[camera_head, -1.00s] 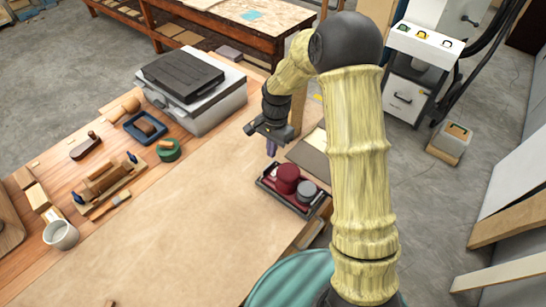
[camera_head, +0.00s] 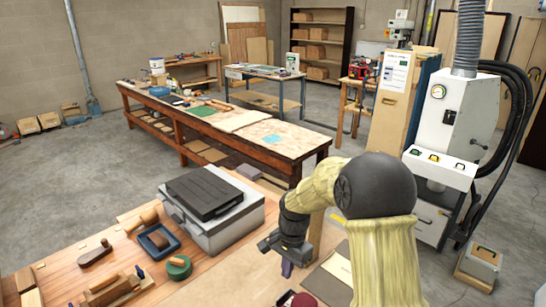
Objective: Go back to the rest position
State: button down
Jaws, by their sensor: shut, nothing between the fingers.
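My gripper (camera_head: 286,268) hangs from the pale yellow, wood-textured arm at the lower middle of the head view. Its fingers point down over the bench top, just above and left of a dark red round item (camera_head: 303,299) at the bottom edge. The fingers look shut with nothing held. The tray seen earlier around the red item is almost wholly below the picture.
A grey case with a black lid (camera_head: 212,205) stands left of my gripper. The wooden workbench (camera_head: 215,285) also holds a blue tray (camera_head: 159,241) and a green roll (camera_head: 178,267). A white machine (camera_head: 455,120) stands at right. Concrete floor (camera_head: 60,185) lies open at left.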

jog(key=s+d+r+n+t, duration=0.1)
jog(key=s+d+n, duration=0.3)
jog(key=s, duration=0.4)
jog(key=s+d+r+n+t+h, duration=0.1)
jog(key=s+d+r+n+t, duration=0.1)
jog(key=s+d, duration=0.4)
jog(key=s+r+n, duration=0.1)
jog(key=s+n, duration=0.1)
jog(key=s, duration=0.1)
jog(key=shift+d+r+n+t, duration=0.2)
jog(key=shift+r+n+t, duration=0.1)
jog(key=shift+r, duration=0.1)
jog(key=shift+d, duration=0.1)
